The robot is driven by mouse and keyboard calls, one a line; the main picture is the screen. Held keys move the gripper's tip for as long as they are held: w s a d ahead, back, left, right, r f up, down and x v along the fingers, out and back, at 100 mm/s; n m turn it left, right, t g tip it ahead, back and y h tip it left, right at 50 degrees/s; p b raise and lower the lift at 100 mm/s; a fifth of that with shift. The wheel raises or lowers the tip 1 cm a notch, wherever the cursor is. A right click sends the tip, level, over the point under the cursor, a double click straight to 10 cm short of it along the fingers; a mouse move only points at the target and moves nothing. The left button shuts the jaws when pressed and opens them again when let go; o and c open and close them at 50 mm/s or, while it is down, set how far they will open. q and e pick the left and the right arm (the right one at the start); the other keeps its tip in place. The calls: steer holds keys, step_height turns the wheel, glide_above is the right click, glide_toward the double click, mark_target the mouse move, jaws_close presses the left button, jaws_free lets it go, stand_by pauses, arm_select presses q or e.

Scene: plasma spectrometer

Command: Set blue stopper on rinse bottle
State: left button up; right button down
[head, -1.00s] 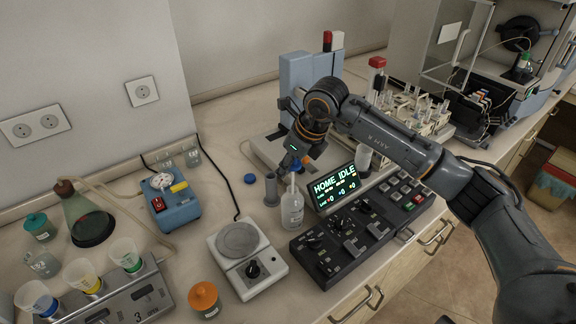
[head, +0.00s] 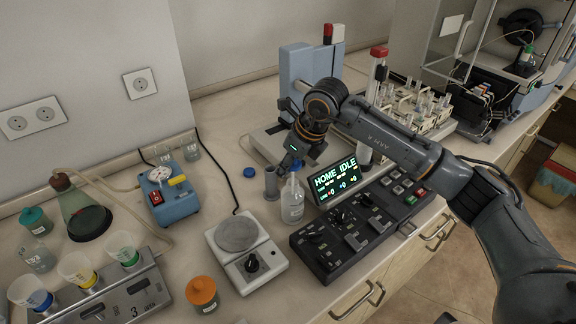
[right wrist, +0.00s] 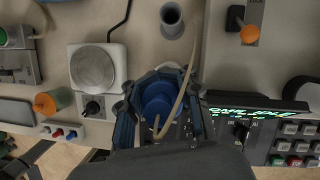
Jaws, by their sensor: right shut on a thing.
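My right gripper (head: 295,161) is shut on the blue stopper (head: 297,165), pointing down over the rinse bottle (head: 292,206). The bottle is clear, labelled and upright beside the lit display. In the right wrist view the blue stopper (right wrist: 158,100) lies between the fingers of my right gripper (right wrist: 160,100), with a pale curved tube beside and across it. The stopper is right at the bottle's top; the fingers partly hide the neck, so I cannot tell whether it is seated. My left gripper is not in view.
A display and control panel (head: 345,232) stands close right of the bottle. A white balance-like plate device (head: 245,257) is to its left. An orange-lidded jar (head: 202,294) stands front left.

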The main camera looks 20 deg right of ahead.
steer(key=shift+f+b, duration=1.05)
steer(key=shift+f, duration=0.3)
steer(key=c, duration=0.8)
jaws_free()
steer(key=shift+c, duration=0.2)
steer(key=v, duration=1.2)
steer(key=shift+s, duration=0.1)
